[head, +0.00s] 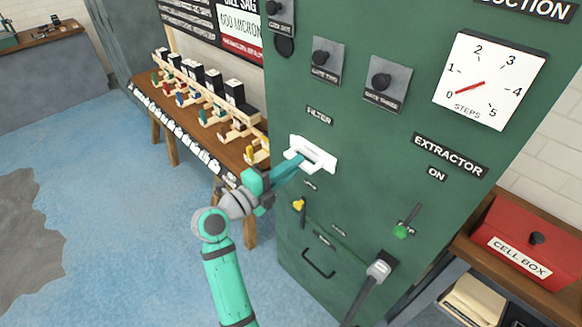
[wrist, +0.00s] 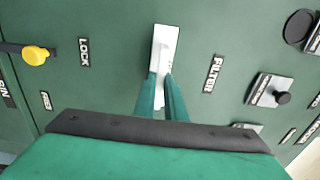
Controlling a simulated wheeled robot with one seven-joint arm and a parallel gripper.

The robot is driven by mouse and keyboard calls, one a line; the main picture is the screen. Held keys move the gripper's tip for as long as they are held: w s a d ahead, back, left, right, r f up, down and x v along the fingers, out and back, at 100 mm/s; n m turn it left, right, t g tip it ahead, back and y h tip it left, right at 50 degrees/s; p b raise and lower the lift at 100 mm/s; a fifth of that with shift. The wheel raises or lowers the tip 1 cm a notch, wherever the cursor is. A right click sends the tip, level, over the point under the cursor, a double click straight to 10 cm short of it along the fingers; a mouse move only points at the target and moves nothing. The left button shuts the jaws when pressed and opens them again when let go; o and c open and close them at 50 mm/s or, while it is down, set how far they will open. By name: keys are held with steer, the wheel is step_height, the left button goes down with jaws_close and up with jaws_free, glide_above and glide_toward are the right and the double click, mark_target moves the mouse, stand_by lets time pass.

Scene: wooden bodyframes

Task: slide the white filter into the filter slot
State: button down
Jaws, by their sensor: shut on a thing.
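The white filter (head: 318,152) is at the green machine's front, just below the FILTER label (head: 319,116). It is a white plate with a raised ridge, and it also shows in the wrist view (wrist: 168,38). My gripper (head: 297,162) reaches it from the lower left, its teal fingers shut on the ridge. In the wrist view my gripper (wrist: 161,78) covers the lower part of the filter. The slot is hidden behind the plate, and I cannot tell how deep the filter sits.
A yellow-knobbed lever (head: 299,205) marked LOCK in the wrist view is close below. A green-knobbed lever (head: 402,230) and a grey-ended handle (head: 379,270) are lower right. A wooden table (head: 160,107) with small coloured items stands left. A red cell box (head: 530,240) is at right.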

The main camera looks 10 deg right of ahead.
steer(key=shift+w+d, duration=0.35)
steer(key=shift+d, duration=0.2)
steer(key=c, duration=1.7)
jaws_free()
steer(key=shift+c, duration=0.2)
steer(key=shift+a, duration=0.1)
steer(key=v, duration=1)
steer(key=shift+s+a, duration=0.2)
steer(key=shift+s, duration=0.05)
